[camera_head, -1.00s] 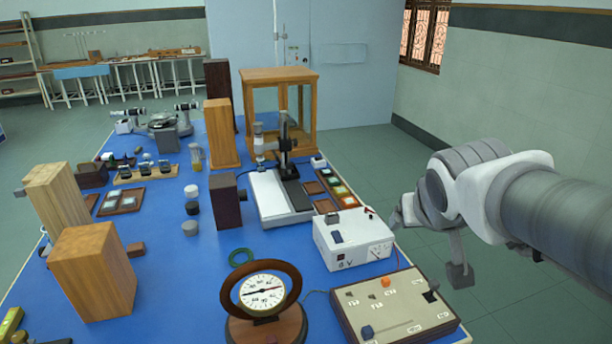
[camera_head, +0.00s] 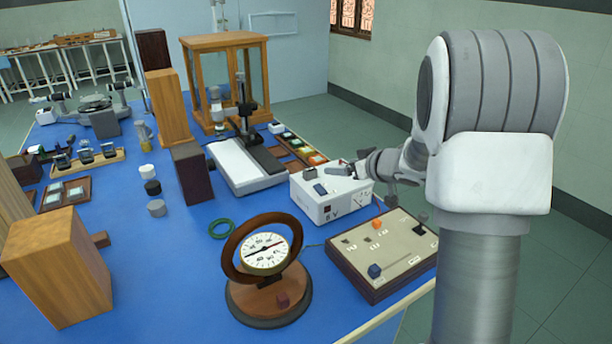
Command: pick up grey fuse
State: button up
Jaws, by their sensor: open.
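No piece is plainly marked as the grey fuse. A dark grey piece (camera_head: 420,229) stands near the right rear of the beige panel board (camera_head: 345,262), and I cannot tell for sure that it is the fuse. The board also bears an orange piece (camera_head: 377,224) and a blue block (camera_head: 375,270). My gripper (camera_head: 362,186) is open and empty, over the right part of the white power box (camera_head: 318,205), behind the board and up-left of the dark grey piece. Its fingers are small and partly blend with the box behind.
A round dial gauge (camera_head: 264,254) on a wooden base stands left of the board. A green ring (camera_head: 221,228) lies behind it. White, black and grey cylinders (camera_head: 157,208) stand farther left. A microscope stand and glass-sided wooden cabinet (camera_head: 228,42) are behind.

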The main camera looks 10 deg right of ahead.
jog(key=b, duration=0.3)
send_near(310, 170)
jog(key=x, duration=0.5)
jog(key=shift+w+d+r, duration=0.1)
jog(key=shift+w+d, duration=0.05)
jog(key=shift+d, duration=0.2)
jog(key=b+x, duration=0.1)
jog(key=x, duration=0.3)
jog(key=shift+a+f+b, duration=0.35)
jog(key=shift+w+a+f, duration=0.1)
jog(key=shift+w+a, duration=0.05)
jog(key=shift+w, duration=0.25)
grip_shut()
